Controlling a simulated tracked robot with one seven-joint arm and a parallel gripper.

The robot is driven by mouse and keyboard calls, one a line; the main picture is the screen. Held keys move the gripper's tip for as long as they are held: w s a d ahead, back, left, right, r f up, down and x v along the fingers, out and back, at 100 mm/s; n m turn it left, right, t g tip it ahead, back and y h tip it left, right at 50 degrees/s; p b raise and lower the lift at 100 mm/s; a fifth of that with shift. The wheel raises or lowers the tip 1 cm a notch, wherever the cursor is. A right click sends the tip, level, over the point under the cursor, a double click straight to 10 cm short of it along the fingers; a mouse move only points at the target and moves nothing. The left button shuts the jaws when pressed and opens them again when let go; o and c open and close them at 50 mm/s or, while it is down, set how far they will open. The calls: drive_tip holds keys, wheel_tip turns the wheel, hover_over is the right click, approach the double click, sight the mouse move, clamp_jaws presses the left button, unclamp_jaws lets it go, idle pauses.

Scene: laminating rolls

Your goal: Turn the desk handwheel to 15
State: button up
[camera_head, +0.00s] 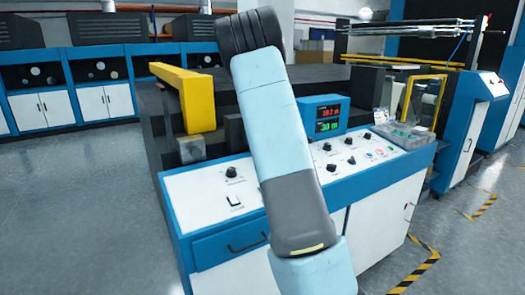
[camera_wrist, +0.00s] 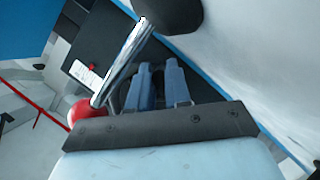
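In the wrist view my gripper (camera_wrist: 159,70) shows two blue fingers side by side, with a narrow gap between them and nothing seen held. A chrome rod (camera_wrist: 125,60) slants past the left finger, from a black knob (camera_wrist: 178,10) at the top to a red ball (camera_wrist: 82,112) at lower left; this looks like the handwheel's crank. The red ball lies beside my gripper's palm, outside the fingers. A white label (camera_wrist: 85,75) with a red mark is left of the rod; its figures are unreadable. In the head view my arm hides my gripper and the handwheel.
The desk (camera_head: 375,165) carries black knobs and switches. A blue display box (camera_head: 323,117) shows red and green figures. A yellow bar (camera_head: 186,98) stands behind the desk at left. The floor at left is free.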

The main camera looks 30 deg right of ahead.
clamp_jaws()
drive_tip(key=shift+a+f+m+y, duration=0.1)
drive_tip(key=shift+a+m+y, duration=0.45)
drive_tip(key=shift+m, duration=0.55)
drive_tip(key=o, duration=0.5)
unclamp_jaws()
drive_tip(key=shift+s+a, duration=0.1)
drive_tip(key=shift+s, duration=0.05)
drive_tip(key=v, duration=1.3)
drive_tip(key=shift+s+r, duration=0.2)
drive_tip(key=shift+r, duration=0.1)
drive_tip(key=shift+a, duration=0.1)
